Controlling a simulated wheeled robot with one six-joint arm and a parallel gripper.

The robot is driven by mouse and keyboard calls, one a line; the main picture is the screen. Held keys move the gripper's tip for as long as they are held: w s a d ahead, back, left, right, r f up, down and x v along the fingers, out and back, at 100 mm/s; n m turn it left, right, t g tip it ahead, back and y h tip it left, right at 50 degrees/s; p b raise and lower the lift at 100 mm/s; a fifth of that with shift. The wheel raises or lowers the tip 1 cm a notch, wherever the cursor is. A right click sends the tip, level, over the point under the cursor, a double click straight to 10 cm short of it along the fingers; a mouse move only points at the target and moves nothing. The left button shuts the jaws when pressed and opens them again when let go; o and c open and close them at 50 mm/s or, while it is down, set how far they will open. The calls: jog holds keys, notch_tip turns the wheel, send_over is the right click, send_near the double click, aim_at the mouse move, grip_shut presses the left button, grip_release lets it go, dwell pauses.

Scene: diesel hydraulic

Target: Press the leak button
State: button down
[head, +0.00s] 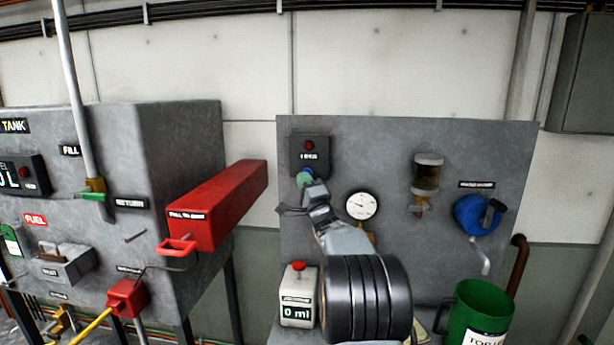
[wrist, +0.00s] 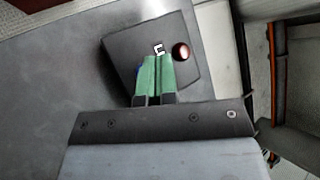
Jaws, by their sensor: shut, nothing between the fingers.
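The leak box (head: 322,152) is a small dark box on the grey panel, with a red lamp (head: 309,145) and a white label that I cannot read clearly. In the wrist view the box (wrist: 125,52) lies tilted, with the reddish lamp (wrist: 181,51) right of the fingertips. My gripper (head: 306,178) is at the lower part of the box. Its green fingers (wrist: 157,60) are shut with nothing between them, and their tips overlap the box face. A sliver of blue, perhaps the button, shows left of the fingers; the rest is hidden. I cannot tell whether the tips touch it.
A pressure gauge (head: 361,205) is right of my gripper. A red box (head: 222,205) juts out at the left. A counter reading 0 ml (head: 298,310), a blue reel (head: 470,214) and a green container (head: 478,310) stand lower or further right.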

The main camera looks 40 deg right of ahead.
jog(key=shift+s+a+b, duration=1.5)
jog(key=shift+s+a, duration=0.2)
jog(key=shift+s, duration=0.1)
